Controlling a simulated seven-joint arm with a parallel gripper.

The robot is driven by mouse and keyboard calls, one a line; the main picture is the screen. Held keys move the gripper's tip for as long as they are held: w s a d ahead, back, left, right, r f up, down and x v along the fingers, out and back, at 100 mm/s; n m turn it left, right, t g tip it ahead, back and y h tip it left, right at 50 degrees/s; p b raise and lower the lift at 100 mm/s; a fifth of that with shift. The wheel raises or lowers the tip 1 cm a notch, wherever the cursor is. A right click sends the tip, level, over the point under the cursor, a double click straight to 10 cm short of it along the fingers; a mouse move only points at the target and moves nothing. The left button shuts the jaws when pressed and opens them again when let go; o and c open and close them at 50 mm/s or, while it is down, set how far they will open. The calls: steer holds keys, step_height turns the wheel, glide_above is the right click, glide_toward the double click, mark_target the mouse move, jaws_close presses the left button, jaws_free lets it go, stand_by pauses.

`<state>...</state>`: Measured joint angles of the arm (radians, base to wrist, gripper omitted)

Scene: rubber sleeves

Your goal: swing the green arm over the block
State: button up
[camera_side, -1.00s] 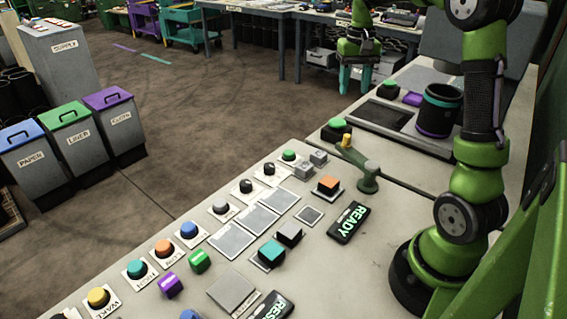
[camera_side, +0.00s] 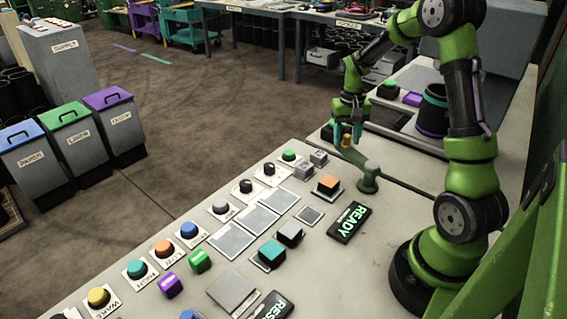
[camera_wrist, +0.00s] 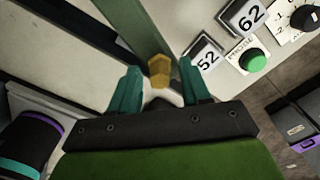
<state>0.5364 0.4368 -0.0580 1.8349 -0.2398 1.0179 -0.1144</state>
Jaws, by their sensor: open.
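The green swing arm (camera_side: 350,158) stands on the bench, its post (camera_side: 368,178) at the near right end and a yellow knob (camera_side: 346,137) at its far left end. In the wrist view the green bar (camera_wrist: 141,25) runs up from the yellow knob (camera_wrist: 160,70). My gripper (camera_side: 347,138) is over the knob end with its teal fingers apart. In the wrist view the knob sits between and just ahead of the fingertips (camera_wrist: 162,80), with gaps on both sides. An orange block (camera_side: 328,184) sits on a pad left of the post; which block the task means is not clear.
A READY sign (camera_side: 349,222) lies in front of the post. A black cup (camera_side: 433,115) stands behind. Several buttons and coloured blocks fill the bench at left.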

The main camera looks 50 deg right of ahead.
jaws_close()
stand_by(0.3)
steer(key=a+n, duration=0.4)
steer(key=n, duration=0.1)
steer(key=a+n, duration=0.5)
steer(key=shift+s+a, duration=0.15)
steer(key=shift+s, duration=0.05)
steer(key=a+n, duration=0.1)
steer(key=s+a+n, duration=0.1)
steer(key=shift+s+a+r+n, duration=0.1)
steer(key=shift+s+n, duration=0.15)
steer(key=shift+n, duration=0.05)
steer(key=shift+s+a+n, duration=0.5)
steer(key=shift+n, duration=0.3)
steer(key=shift+s, duration=0.1)
